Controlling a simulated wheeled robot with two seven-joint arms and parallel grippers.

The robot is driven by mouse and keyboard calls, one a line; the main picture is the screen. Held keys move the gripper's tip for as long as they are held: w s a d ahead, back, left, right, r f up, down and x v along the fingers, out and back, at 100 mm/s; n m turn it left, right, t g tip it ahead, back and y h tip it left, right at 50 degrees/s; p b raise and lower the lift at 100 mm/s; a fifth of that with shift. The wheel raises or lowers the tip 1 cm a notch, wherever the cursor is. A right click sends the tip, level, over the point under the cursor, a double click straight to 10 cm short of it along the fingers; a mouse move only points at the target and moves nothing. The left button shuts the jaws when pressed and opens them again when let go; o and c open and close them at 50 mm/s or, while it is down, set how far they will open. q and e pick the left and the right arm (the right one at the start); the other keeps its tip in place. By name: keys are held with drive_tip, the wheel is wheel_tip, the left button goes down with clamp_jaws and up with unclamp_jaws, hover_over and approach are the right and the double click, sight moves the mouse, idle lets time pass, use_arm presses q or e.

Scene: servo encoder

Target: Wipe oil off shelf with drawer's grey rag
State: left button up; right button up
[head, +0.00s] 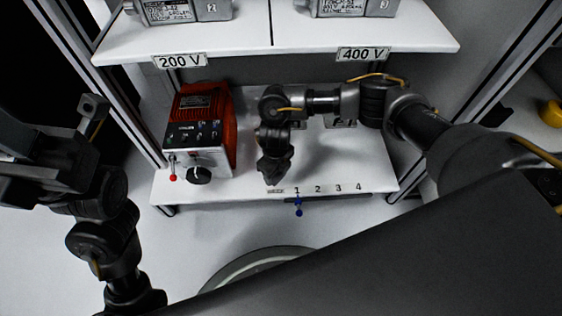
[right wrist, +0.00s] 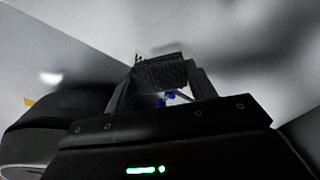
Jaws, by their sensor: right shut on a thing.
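My right gripper (head: 273,178) hangs low over the white lower shelf (head: 360,165), right of the red device and near the front edge by the number 1. It is shut on a dark grey, textured piece of cloth, the grey rag (right wrist: 160,74), seen between its fingers in the right wrist view. I cannot tell if the rag touches the shelf. I see no clear oil patch; shadows and my arm cover part of the shelf. My left arm is folded at the left, and its gripper's jaws cannot be made out. No open drawer shows.
The upper shelf (head: 240,45) overhangs the back and carries grey boxes. A blue knob (head: 298,212) sticks out below the front edge.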

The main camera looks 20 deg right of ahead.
drive_tip(key=shift+r+p, duration=1.2)
drive_tip(key=shift+r, duration=0.45)
